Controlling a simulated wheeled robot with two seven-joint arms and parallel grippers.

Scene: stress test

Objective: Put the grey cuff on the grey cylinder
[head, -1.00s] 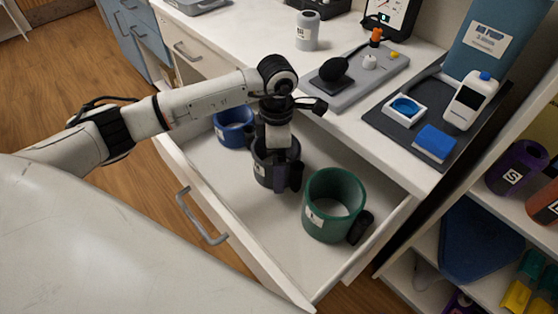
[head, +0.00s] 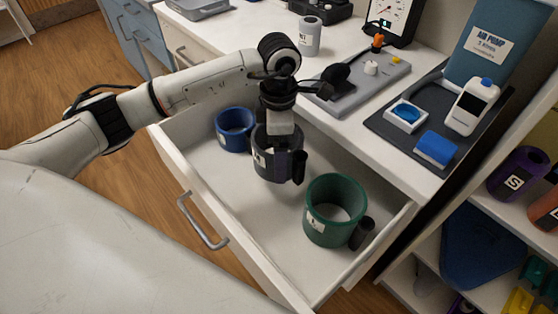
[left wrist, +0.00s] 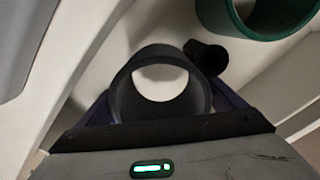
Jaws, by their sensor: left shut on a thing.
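The dark grey cuff (head: 277,168), a ring with a white label and a small side tube, is held upright in the drawer area between the blue and green cuffs. My left gripper (head: 280,138) reaches down from above and is shut on it. In the left wrist view, the cuff's open ring (left wrist: 122,94) sits between the fingers, with pale drawer floor visible through it. The grey cylinder (head: 310,37) stands upright on the white counter behind my left arm, its label facing front. My right gripper is not in view.
The open drawer (head: 215,185) also holds a blue cuff (head: 234,131) and a green cuff (head: 325,228). Beside the cylinder on the counter is a grey board (head: 365,88) with a black bulb and knobs. A gauge (head: 390,18) and dark tray (head: 385,128) stand farther right.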

